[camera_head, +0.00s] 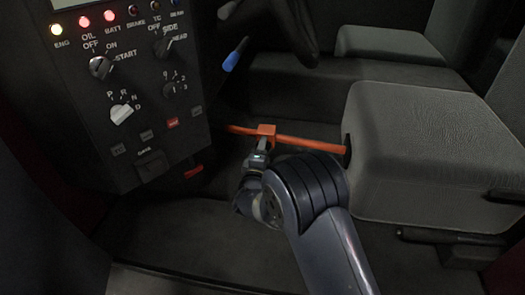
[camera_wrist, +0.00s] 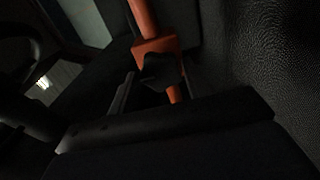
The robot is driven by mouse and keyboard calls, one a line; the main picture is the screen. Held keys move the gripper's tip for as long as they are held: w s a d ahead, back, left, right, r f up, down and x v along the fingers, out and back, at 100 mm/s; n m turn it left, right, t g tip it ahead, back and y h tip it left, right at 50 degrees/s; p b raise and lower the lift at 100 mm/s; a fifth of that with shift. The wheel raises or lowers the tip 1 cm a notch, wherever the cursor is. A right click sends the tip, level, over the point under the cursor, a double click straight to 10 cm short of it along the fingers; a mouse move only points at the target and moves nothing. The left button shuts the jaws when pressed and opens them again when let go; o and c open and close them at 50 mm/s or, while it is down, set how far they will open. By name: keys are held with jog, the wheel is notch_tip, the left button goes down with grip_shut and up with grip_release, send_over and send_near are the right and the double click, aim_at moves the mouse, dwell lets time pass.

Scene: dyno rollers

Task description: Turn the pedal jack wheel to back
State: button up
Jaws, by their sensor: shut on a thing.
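The pedal jack is an orange bar (camera_head: 308,143) with an orange block (camera_head: 266,130) on it, running across the footwell toward the grey seat. In the wrist view the orange block (camera_wrist: 155,46) and bar are near the top centre. My gripper (camera_head: 259,156) is just below the block in the head view, shut on a dark part at the block, seemingly the jack wheel (camera_wrist: 158,72). The wheel's shape and its turned position are hard to make out in the dark wrist view. In the head view my gripper hides the wheel.
A black control panel (camera_head: 140,95) with knobs and lit lamps stands at left. The grey seat (camera_head: 430,150) is close on the right. A blue-handled lever (camera_head: 235,55) sticks out behind the panel. A small red part (camera_head: 194,172) is low beside the panel.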

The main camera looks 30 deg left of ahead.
jog(key=shift+f, duration=0.1)
jog(key=o, duration=1)
jog(key=shift+s, duration=0.1)
jog(key=p+v, duration=0.3)
jog(key=v, duration=0.7)
jog(key=shift+s+d, duration=0.15)
jog(key=shift+s, duration=0.2)
jog(key=b+x, duration=0.3)
jog(key=x, duration=0.8)
